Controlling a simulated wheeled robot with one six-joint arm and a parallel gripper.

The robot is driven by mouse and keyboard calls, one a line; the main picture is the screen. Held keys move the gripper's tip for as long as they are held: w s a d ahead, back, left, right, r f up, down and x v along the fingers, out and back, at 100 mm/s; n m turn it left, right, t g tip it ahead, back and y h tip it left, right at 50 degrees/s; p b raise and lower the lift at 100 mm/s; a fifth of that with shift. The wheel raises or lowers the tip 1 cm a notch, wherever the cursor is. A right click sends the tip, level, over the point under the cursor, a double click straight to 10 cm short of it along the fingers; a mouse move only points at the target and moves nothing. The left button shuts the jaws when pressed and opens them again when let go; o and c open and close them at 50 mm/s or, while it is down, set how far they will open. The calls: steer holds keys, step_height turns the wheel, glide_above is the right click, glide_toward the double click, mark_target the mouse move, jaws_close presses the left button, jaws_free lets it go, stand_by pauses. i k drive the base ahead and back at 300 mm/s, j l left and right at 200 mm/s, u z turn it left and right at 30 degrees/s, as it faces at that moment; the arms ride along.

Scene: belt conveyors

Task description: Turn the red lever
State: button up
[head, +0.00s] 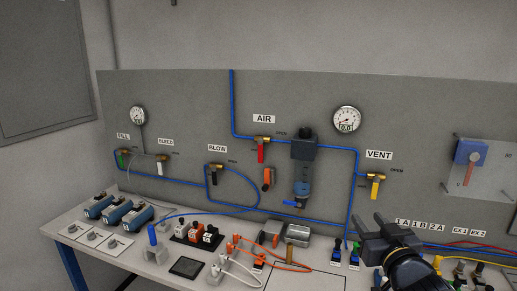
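The red lever (261,152) hangs straight down from a brass valve under the AIR label on the grey panel, left of the filter unit. An OPEN marking is to the right of its valve. My gripper (372,231) is at the lower right, in front of the panel and well to the right of the lever. Its dark fingers look apart, with nothing seen between them. Nothing touches the lever.
Green (122,159), white (161,168), black (214,178) and yellow (373,192) levers hang on other valves. A filter unit (303,165) juts out between the lever and my gripper. Blocks, switches and orange cables (275,259) crowd the bench below. A red handle (468,173) sits far right.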

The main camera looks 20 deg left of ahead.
mark_target(260, 141)
steer(key=i+j+z, duration=0.2)
steer(key=j+z, duration=0.2)
steer(key=j, duration=1.15)
steer(key=j+z, duration=0.4)
steer(key=j, duration=1.1)
